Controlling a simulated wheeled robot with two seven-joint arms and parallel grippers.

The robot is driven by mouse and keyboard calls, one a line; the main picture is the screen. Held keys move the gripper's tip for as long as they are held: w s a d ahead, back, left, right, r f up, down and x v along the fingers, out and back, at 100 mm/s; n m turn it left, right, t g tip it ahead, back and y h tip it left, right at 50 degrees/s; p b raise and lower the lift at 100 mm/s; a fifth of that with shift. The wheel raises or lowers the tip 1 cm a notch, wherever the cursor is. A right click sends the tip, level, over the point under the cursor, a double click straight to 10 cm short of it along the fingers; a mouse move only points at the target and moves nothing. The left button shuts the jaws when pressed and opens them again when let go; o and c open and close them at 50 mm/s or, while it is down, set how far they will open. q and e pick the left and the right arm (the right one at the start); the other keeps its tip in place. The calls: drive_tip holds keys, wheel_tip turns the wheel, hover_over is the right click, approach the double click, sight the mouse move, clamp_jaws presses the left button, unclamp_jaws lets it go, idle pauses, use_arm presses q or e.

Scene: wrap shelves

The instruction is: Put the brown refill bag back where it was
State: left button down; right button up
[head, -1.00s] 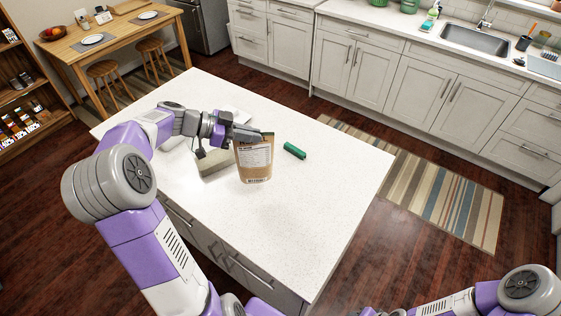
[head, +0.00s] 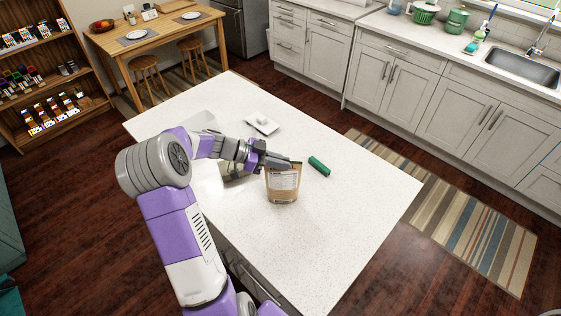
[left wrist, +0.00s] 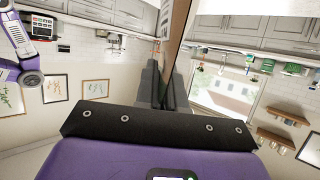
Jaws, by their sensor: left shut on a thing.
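The brown refill bag (head: 283,188) with a white label is upright at the white island top in the head view. My left gripper (head: 281,162) is shut on its top edge. I cannot tell whether the bag's base touches the island or hangs just above it. In the left wrist view the bag (left wrist: 177,30) shows as a narrow brown strip running up from between the dark fingers (left wrist: 166,85). My right gripper is not in view.
A wooden shelf unit (head: 45,97) with several rows of small packages stands at the far left. The island top (head: 330,230) also bears a green cylinder (head: 319,166), a white dish (head: 263,126) and a greyish item partly behind my arm. A wooden table (head: 150,42) with stools stands behind.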

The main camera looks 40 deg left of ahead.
use_arm(q)
drive_tip(key=shift+f+b, duration=0.25)
drive_tip(key=shift+b, duration=0.15)
drive_tip(key=c, duration=1.2)
unclamp_jaws()
drive_tip(key=shift+r, duration=0.1)
drive_tip(key=shift+c, duration=0.2)
drive_tip(key=shift+r+p, duration=0.25)
drive_tip(key=shift+p, duration=0.2)
drive_tip(key=v, duration=1.2)
drive_tip(key=shift+f+b, duration=0.15)
drive_tip(key=shift+b, duration=0.25)
